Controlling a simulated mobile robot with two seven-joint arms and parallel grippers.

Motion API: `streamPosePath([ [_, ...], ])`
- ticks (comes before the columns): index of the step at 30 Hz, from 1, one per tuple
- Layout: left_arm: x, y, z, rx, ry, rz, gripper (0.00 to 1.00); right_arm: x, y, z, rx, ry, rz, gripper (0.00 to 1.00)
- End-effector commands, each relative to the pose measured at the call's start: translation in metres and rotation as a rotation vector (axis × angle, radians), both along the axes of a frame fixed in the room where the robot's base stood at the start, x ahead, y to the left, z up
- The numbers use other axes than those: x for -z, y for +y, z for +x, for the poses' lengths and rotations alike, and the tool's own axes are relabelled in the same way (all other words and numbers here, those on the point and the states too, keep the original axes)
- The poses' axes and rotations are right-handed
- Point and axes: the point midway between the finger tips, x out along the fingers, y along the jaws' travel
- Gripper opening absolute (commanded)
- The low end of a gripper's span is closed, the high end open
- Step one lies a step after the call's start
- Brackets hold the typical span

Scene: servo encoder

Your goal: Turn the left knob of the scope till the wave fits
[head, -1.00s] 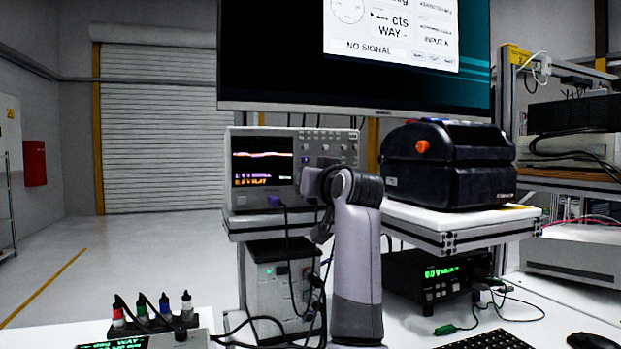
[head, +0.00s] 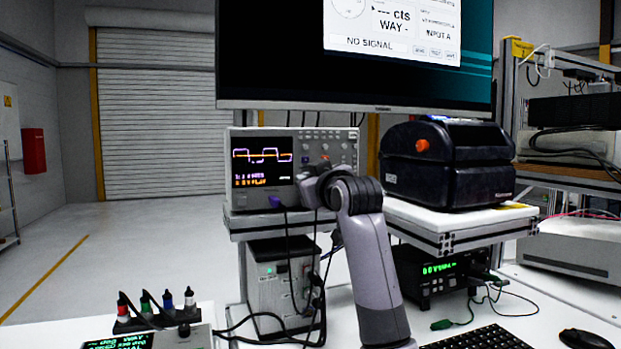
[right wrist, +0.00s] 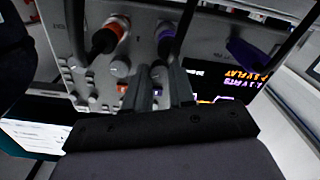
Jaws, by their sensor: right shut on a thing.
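The scope (head: 233,150) stands on a raised white shelf, its screen (head: 262,160) showing a stepped purple trace and a flatter orange line across it. My right arm reaches up to the front panel, and its wrist hides the lower right knobs in the head view. In the right wrist view, where the scope looks upside down, my right gripper (right wrist: 158,76) is at the knob nearest the screen, the left one. Its fingers are shut on that knob, which they mostly hide. Another knob (right wrist: 121,66) is beside them. My left gripper is not in view.
Cables with an orange plug (right wrist: 117,27) and a purple plug (right wrist: 166,40) hang close to my right fingers. A large monitor (head: 350,104) hangs above. A keyboard (head: 480,338) lies below right.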

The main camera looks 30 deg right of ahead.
Motion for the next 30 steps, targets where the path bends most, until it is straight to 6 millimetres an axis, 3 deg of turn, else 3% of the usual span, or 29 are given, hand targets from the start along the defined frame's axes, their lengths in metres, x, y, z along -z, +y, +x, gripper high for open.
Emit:
streamPosePath([
  [8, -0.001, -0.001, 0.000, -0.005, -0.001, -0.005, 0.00, 0.000, 0.000, 0.000, 0.000, 0.000, 0.000, 0.00],
  [9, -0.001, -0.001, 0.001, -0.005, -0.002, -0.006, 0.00, 0.000, 0.000, 0.000, 0.000, 0.000, 0.000, 0.35],
  [20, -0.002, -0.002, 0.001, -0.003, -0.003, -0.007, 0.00, 0.000, 0.001, -0.002, 0.000, -0.001, 0.001, 0.35],
  [30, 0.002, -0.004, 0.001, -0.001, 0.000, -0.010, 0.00, 0.001, 0.009, -0.038, 0.000, -0.003, -0.001, 0.35],
])
